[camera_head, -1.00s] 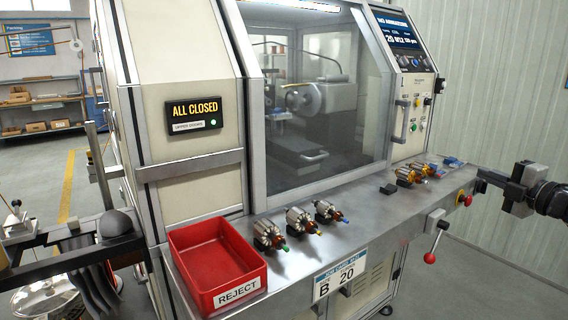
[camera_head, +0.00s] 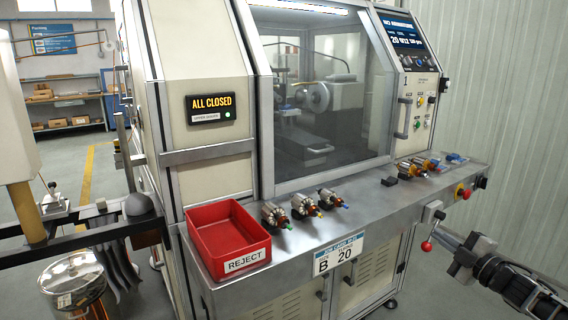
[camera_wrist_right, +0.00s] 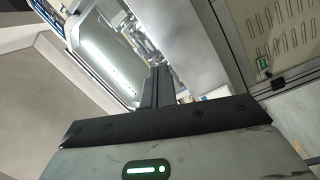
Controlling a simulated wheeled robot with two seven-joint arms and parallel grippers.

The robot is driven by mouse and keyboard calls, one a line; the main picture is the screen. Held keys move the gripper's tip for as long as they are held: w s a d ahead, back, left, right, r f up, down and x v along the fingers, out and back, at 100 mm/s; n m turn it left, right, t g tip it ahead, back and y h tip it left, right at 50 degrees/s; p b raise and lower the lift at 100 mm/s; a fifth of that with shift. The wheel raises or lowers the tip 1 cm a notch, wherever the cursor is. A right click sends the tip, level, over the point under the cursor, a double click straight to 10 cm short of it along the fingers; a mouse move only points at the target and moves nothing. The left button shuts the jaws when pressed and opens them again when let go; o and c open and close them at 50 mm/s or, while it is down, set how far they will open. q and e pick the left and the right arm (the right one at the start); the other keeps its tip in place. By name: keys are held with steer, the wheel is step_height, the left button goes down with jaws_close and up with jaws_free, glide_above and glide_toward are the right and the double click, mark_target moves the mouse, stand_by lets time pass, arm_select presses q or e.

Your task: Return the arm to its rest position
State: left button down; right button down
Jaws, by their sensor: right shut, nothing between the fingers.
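My right arm comes in at the lower right of the head view. Its dark gripper (camera_head: 446,240) is out in front of the right end of the machine's shelf, lower than the shelf top and apart from the armatures. In the right wrist view the two dark fingers (camera_wrist_right: 157,86) are together with nothing between them. I see no left gripper in the head view.
A winding machine stands ahead with its glass door (camera_head: 325,100) shut; its display (camera_head: 211,107) reads "ALL CLOSED". Its steel shelf (camera_head: 365,205) carries a red reject bin (camera_head: 225,240) and several armatures (camera_head: 304,206). A red-knobbed lever (camera_head: 427,246) juts out near my right gripper.

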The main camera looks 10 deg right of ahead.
steer(key=w+a+f+m+y, duration=0.1)
steer(key=a+f+m, duration=0.1)
steer(key=a+f, duration=0.35)
steer(key=w+a+f+m, duration=0.1)
steer(key=a+f, duration=0.2)
steer(key=a, duration=0.6)
steer(key=s+a+f+m+g+h, duration=0.1)
steer(key=s+a+f+g, duration=0.1)
steer(key=s+a+f, duration=0.3)
steer(key=s+a+f+m+g, duration=0.2)
steer(key=s+a+f, duration=0.1)
steer(key=s+f, duration=0.4)
steer(key=s+a+f+m+g+h, duration=0.1)
steer(key=s+a+g, duration=0.15)
steer(key=s, duration=0.65)
steer(key=s+a+f+m+g, duration=0.1)
steer(key=s+a+f+g, duration=0.15)
steer(key=s, duration=0.55)
steer(key=a+r+m, duration=0.1)
steer(key=a+m, duration=0.3)
steer(key=a, duration=0.5)
steer(key=shift+w+a+r+m+t, duration=0.2)
steer(key=shift+w+a+m+t, duration=0.1)
steer(key=shift+w+a+m, duration=0.1)
steer(key=shift+d, duration=0.15)
